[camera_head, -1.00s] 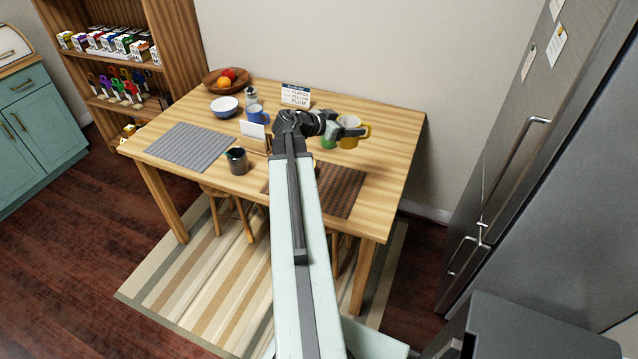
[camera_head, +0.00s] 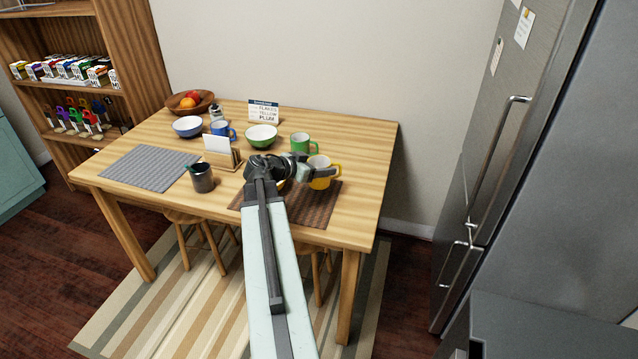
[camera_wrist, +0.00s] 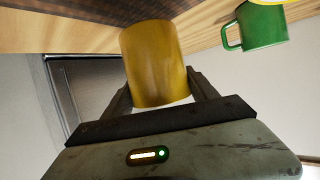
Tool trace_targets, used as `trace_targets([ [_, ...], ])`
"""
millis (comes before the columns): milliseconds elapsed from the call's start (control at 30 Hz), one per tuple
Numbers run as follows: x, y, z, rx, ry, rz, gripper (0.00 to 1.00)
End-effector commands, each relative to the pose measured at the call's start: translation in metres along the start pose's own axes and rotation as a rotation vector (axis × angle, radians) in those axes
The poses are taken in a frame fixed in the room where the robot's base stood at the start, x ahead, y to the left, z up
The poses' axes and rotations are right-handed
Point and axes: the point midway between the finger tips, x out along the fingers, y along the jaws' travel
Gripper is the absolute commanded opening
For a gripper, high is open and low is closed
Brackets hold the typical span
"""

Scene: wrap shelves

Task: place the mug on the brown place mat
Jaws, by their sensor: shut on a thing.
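A yellow mug (camera_head: 321,176) is held in my gripper (camera_head: 300,169), which is shut on it. In the wrist view the mug (camera_wrist: 152,62) sits between the two fingers of my gripper (camera_wrist: 160,88). The brown place mat (camera_head: 312,211) lies at the front right of the table; my arm covers part of it. In the head view the mug overlaps the mat's back right part; its exact height above the mat is hard to tell. A strip of the mat (camera_wrist: 80,14) shows at the wrist view's top left.
A green mug (camera_head: 303,143) stands close behind the held mug. A green bowl (camera_head: 262,139), a blue mug (camera_head: 221,132), a napkin holder (camera_head: 221,152) and a dark cup (camera_head: 202,179) stand left. A grey mat (camera_head: 150,169) lies far left. The table's right side is clear.

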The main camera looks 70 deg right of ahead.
Motion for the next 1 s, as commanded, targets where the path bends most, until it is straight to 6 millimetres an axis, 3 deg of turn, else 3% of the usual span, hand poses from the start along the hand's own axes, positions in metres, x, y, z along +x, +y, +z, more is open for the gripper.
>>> trace_targets([
  [233, 0.015, 0.001, 0.035, 0.0, 0.001, 0.001, 0.13],
  [633, 0.016, 0.002, 0.036, 0.0, 0.001, 0.001, 0.13],
  [667, 0.015, 0.002, 0.035, 0.001, 0.0, 0.001, 0.75],
  [700, 0.015, 0.002, 0.035, 0.001, 0.0, 0.001, 0.87],
  [1000, 0.015, 0.002, 0.034, 0.001, 0.0, 0.002, 0.89],
])
